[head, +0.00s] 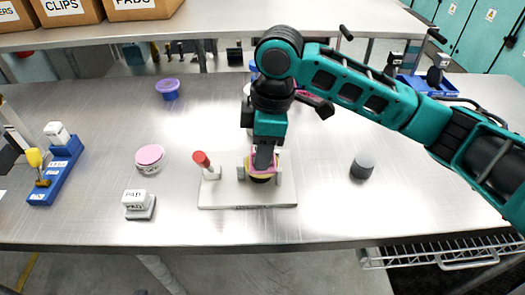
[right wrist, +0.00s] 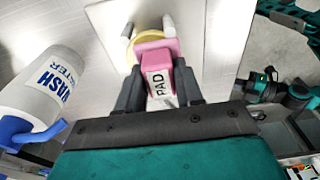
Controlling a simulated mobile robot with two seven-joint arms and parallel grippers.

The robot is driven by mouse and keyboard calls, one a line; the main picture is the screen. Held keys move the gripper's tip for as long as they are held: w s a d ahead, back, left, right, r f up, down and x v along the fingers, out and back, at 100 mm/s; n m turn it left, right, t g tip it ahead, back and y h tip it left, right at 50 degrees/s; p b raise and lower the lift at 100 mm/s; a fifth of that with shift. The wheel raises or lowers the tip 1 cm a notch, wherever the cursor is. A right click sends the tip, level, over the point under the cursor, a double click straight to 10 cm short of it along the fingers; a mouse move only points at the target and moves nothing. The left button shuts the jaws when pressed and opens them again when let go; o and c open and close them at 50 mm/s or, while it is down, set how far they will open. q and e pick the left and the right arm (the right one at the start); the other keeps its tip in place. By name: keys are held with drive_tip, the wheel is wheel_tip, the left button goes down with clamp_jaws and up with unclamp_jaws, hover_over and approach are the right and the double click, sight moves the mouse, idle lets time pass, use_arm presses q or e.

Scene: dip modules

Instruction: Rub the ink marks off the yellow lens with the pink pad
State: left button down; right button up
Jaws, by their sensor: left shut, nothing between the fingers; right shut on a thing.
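My right gripper (head: 264,158) points down over a white board (head: 228,193) near the table's front edge. It is shut on the pink pad; in the right wrist view the fingers (right wrist: 160,82) grip the block labelled PAD on the pink pad (right wrist: 155,48). The yellow lens (right wrist: 128,52) sits on the board, mostly covered by the pad and gripper. The pad is over the lens and seems to touch it. Ink marks cannot be made out. My left gripper is not in view.
A red-tipped post (head: 203,160) stands at the board's left. A pink-lidded jar (head: 150,155), a white PAD holder (head: 137,200) and a blue tray (head: 62,165) lie further left. A grey cylinder (head: 362,166) is to the right. A wash bottle (right wrist: 40,90) shows in the right wrist view.

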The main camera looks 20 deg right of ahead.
drive_tip(key=shift+w+d, duration=0.25)
drive_tip(key=shift+w, duration=0.45)
drive_tip(key=shift+w+d, duration=0.2)
drive_tip(key=shift+w, duration=0.45)
drive_tip(key=shift+r, duration=0.1)
wheel_tip(320, 180, up, 7)
idle(0.3)
idle(0.4)
